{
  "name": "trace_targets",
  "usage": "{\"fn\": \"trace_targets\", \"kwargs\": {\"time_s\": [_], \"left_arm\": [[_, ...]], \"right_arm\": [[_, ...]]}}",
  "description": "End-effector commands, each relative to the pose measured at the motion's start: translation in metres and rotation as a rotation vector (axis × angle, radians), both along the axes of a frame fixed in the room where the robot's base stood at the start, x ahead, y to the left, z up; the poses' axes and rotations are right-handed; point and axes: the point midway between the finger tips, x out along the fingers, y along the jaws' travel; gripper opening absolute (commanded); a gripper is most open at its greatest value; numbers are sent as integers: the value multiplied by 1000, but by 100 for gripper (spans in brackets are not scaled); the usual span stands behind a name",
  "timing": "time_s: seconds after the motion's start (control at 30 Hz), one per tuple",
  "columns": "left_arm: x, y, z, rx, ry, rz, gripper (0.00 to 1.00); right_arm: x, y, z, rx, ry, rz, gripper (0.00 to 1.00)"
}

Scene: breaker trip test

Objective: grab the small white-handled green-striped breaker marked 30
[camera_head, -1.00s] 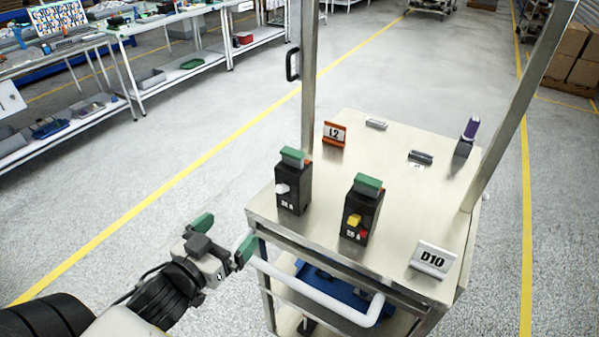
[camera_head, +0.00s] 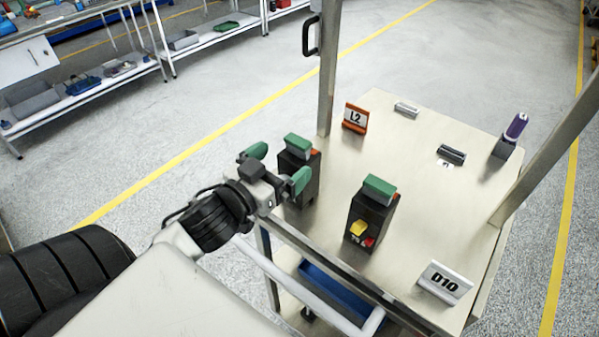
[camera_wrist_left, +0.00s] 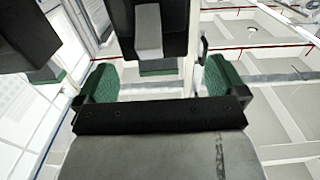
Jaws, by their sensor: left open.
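The white-handled breaker is a black block with a green top (camera_head: 297,146) at the left of the cart top. My left gripper (camera_head: 278,166) is open in front of it and hides most of its front, including the handle and marking. In the left wrist view, a dark block with a pale handle (camera_wrist_left: 148,30) and green band shows between and beyond the open green fingertips (camera_wrist_left: 160,80). I cannot tell whether they touch it. A second black breaker (camera_head: 370,215), with green top, yellow handle and red button, stands to the right. My right gripper is not in view.
The cart top (camera_head: 405,165) carries an orange-framed L2 sign (camera_head: 355,118), a D10 sign (camera_head: 444,283), a small dark block (camera_head: 451,154) and a purple-topped item (camera_head: 515,130). A metal post (camera_head: 328,70) rises behind the white-handled breaker. The middle of the top is clear.

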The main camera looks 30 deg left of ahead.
Motion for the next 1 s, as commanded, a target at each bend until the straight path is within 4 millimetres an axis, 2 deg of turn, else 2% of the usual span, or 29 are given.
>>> {"fn": "trace_targets", "kwargs": {"time_s": [0.2,0.4,0.73,1.0], "left_arm": [[20,-3,5,2,-1,0,100],[46,-7,3,2,0,1,100],[53,-8,0,1,2,0,100],[53,-8,0,1,2,0,60]], "right_arm": [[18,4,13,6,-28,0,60],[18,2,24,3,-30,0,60],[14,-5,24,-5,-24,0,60],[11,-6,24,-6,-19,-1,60]]}}
